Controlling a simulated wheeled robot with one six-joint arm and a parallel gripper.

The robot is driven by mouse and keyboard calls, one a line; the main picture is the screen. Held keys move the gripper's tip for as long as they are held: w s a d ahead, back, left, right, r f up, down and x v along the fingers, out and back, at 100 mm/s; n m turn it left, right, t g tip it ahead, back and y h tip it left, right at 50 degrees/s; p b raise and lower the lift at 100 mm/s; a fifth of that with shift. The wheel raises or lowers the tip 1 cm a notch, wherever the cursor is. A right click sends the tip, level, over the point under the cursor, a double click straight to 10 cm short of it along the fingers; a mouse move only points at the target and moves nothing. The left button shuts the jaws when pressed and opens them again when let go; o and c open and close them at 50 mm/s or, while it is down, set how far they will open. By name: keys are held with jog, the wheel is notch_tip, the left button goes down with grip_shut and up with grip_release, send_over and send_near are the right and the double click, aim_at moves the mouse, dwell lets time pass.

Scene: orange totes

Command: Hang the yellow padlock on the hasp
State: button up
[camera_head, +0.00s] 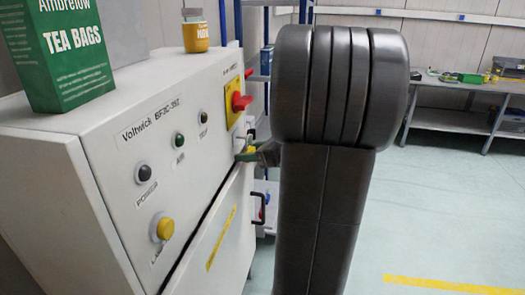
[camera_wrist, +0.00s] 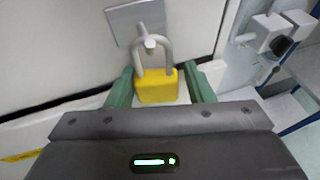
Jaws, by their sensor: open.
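In the wrist view the yellow padlock (camera_wrist: 156,88) is upright with its grey shackle at the top. The shackle loops around the rounded end of the hasp (camera_wrist: 117,22), a grey plate with a projecting pin on the white cabinet front. My gripper (camera_wrist: 159,72) is open, with one green finger on each side of the padlock's body and slight gaps beside it. In the head view, my gripper (camera_head: 263,153) is partly hidden behind my arm at the cabinet's right edge. The padlock and hasp cannot be made out clearly there.
A green tea box (camera_head: 70,50) and a mustard-coloured jar (camera_head: 195,35) stand on top. Open floor (camera_head: 440,205) lies to the right.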

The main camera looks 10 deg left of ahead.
jog(key=shift+s+d, duration=0.3)
jog(key=shift+s, duration=0.15)
jog(key=b+v, duration=0.1)
jog(key=v, duration=1.2)
jog(key=shift+w+b, duration=0.3)
jog(key=shift+b, duration=0.05)
jog(key=shift+r, duration=0.1)
jog(key=p+x, duration=0.1)
jog(key=x, duration=1.1)
jog(key=shift+a+p, duration=0.2)
jog(key=shift+p, duration=0.1)
jog(key=shift+s+d+r, duration=0.1)
jog(key=shift+s, duration=0.15)
